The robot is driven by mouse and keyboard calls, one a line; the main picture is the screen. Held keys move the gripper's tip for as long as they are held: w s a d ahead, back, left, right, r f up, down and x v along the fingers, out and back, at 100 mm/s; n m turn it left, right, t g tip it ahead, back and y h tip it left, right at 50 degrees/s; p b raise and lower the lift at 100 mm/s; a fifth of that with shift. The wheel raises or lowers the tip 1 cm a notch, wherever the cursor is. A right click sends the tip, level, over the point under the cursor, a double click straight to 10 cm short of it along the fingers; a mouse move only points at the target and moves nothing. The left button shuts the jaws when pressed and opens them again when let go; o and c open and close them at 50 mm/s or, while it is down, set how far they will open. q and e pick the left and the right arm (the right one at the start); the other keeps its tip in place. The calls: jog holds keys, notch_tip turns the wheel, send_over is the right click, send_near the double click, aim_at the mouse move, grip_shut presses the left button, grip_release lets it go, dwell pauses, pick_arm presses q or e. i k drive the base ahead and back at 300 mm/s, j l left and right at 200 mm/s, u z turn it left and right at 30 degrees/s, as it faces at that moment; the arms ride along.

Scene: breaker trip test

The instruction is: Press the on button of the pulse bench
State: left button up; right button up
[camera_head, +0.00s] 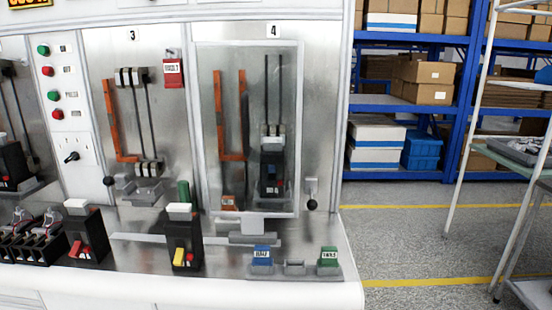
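The pulse bench (195,288) is a metal test bench with a white front edge, filling the left and middle of the head view. A narrow button panel stands left of bay 3. From top to bottom it carries an upper green button (43,50), an upper red button (47,71), a lower green button (53,96) and a lower red button (58,114). Small labels beside them are too blurred to read surely, so I cannot tell for certain which is the on button. Neither of my grippers is in view.
A black rotary switch (72,157) sits below the buttons. Bay 4 has a clear framed door (208,130). Breakers with a red lever (76,248) and a yellow lever (179,257) stand on the ledge.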

aim_at(43, 50)
jog(key=u, duration=1.25)
